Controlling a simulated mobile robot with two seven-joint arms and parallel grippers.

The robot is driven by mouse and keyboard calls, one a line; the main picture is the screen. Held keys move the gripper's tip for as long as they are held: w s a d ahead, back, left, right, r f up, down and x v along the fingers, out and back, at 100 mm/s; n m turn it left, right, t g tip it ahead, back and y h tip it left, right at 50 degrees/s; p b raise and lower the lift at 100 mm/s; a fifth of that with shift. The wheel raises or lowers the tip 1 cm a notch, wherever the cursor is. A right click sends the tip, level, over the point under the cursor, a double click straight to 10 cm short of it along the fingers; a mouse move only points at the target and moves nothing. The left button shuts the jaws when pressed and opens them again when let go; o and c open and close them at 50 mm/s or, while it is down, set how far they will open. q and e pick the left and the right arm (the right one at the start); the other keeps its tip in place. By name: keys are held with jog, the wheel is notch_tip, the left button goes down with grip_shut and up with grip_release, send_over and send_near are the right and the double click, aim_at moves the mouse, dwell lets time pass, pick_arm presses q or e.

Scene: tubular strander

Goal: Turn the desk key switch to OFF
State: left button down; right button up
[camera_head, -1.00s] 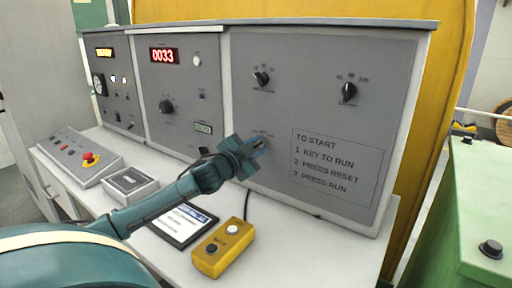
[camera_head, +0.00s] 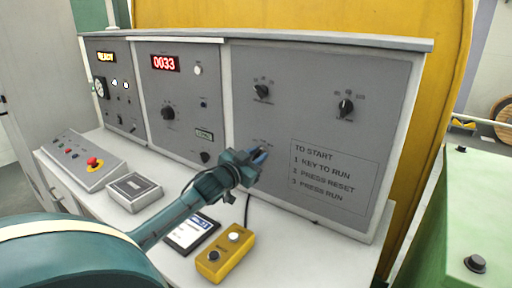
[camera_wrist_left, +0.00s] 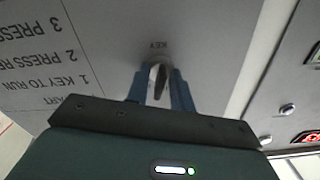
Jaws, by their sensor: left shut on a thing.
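The desk key switch (camera_wrist_left: 158,80) shows in the left wrist view as a small metallic piece on the grey panel, just below the printed word KEY. My left gripper (camera_wrist_left: 157,88) has its blue fingers on either side of it, shut on it. In the head view, my left gripper (camera_head: 261,155) is against the right-hand panel, left of the TO START text, and hides the key switch. The switch's exact position against its markings cannot be read. My right gripper is not in view.
The grey right-hand panel (camera_head: 320,75) carries two black knobs (camera_head: 262,91) (camera_head: 345,108) above the gripper. On the desk are a yellow button box (camera_head: 225,254), a tablet (camera_head: 190,232), a small grey box (camera_head: 133,191) and a console with a red emergency button (camera_head: 94,163).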

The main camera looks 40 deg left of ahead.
pick_arm(q)
jog(key=shift+r+n+p, duration=0.25)
jog(key=shift+n+p, duration=0.2)
jog(key=shift+n, duration=0.05)
jog(key=shift+n+p, duration=0.9)
jog(key=n+p, duration=0.3)
jog(key=n, duration=0.1)
jog(key=shift+f, duration=0.1)
jog(key=n+p, duration=0.1)
jog(key=n, duration=0.4)
jog(key=shift+f+p, duration=0.15)
jog(key=shift+p, duration=0.2)
jog(key=shift+n, duration=0.3)
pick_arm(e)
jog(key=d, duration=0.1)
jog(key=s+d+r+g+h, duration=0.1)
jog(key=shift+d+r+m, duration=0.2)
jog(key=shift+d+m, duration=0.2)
pick_arm(q)
jog(key=c, duration=1.6)
grip_release()
jog(key=shift+o, duration=0.2)
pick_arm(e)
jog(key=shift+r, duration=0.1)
